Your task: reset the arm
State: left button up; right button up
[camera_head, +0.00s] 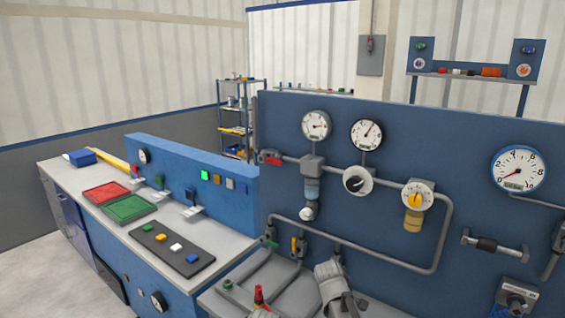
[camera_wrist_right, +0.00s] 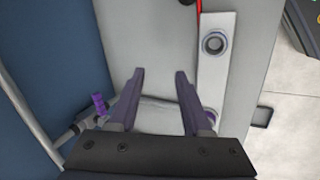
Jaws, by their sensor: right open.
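My right gripper (camera_wrist_right: 160,74) shows in the right wrist view with its two dark purple fingers spread apart. Nothing is between the fingers. They are above a pale grey bench surface (camera_wrist_right: 150,30), beside a blue panel. In the head view a grey jointed part (camera_head: 332,282) stands at the bottom centre, in front of the pipe panel; I cannot tell whether it is part of my arm. My left gripper is in neither view.
A blue panel (camera_head: 300,200) carries gauges, valves and a looped grey pipe (camera_head: 447,225). A left bench holds a red tray (camera_head: 105,193), a green tray (camera_head: 129,208) and a dark strip with coloured blocks. A purple-handled valve (camera_wrist_right: 98,103) and metal plate (camera_wrist_right: 214,70) flank my right gripper.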

jog(key=s+a+f+m+g+y, duration=0.2)
jog(key=s+m+y, duration=0.2)
jog(key=s+m, duration=0.85)
jog(key=s+a+n+g+h, duration=0.1)
jog(key=s+a+n, duration=0.6)
jog(key=a, duration=0.3)
jog(key=shift+s+a+n+h, duration=0.25)
jog(key=shift+s+n+h, duration=0.1)
jog(key=shift+s, duration=0.45)
jog(key=shift+d+r, duration=0.1)
